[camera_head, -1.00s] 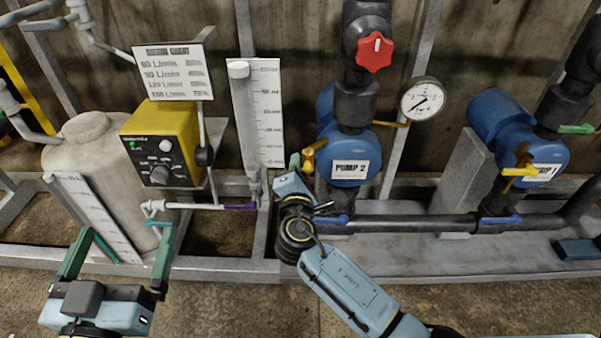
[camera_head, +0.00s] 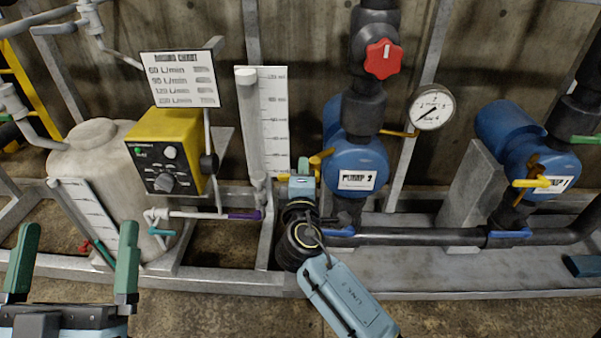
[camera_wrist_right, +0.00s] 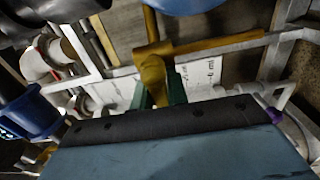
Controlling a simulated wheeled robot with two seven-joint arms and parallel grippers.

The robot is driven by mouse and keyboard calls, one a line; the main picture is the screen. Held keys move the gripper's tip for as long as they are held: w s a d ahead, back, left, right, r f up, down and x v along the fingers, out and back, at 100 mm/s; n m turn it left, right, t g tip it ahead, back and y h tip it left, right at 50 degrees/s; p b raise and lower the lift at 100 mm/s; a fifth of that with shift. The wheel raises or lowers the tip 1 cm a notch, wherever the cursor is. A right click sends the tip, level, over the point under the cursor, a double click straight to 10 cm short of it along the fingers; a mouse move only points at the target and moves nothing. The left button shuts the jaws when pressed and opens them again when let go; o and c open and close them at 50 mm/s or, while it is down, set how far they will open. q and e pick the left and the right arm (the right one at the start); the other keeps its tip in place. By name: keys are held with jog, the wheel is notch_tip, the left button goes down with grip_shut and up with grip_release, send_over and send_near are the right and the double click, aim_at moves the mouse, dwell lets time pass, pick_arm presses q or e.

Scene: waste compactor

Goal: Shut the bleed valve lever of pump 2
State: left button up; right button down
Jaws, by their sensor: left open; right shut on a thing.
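Pump 2 (camera_head: 350,160) is a blue rounded housing with a "PUMP 2" label, in the middle of the head view. A yellow lever (camera_head: 320,157) sticks out from its left side. It shows large in the right wrist view (camera_wrist_right: 152,72), with a yellow bar running to the right behind it. My right gripper (camera_head: 303,168) is at this lever, and its green fingers (camera_wrist_right: 160,95) are shut on the lever's end. The arm and gripper hide part of the pipework below. My left gripper (camera_head: 78,230) is open and empty at the lower left, in front of the tank.
A pressure gauge (camera_head: 431,107) and a red knob (camera_head: 383,59) sit near pump 2. Pump 1 (camera_head: 520,145), with its own yellow lever (camera_head: 531,182), is at the right. A yellow control box (camera_head: 165,150) and a purple-handled valve (camera_head: 244,215) are at the left.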

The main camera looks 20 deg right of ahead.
jog(key=shift+a, duration=0.1)
jog(key=c, duration=1.4)
grip_release()
pick_arm(q)
notch_tip(320, 180, down, 9)
jog(key=w+a+g+y+p, duration=0.1)
jog(key=w+g+y+p, duration=0.1)
jog(key=g, duration=0.4)
jog(key=shift+g+p, duration=0.3)
jog(key=shift+p, duration=0.05)
pick_arm(e)
jog(key=shift+v, duration=6.7)
pick_arm(q)
jog(key=shift+r, duration=0.1)
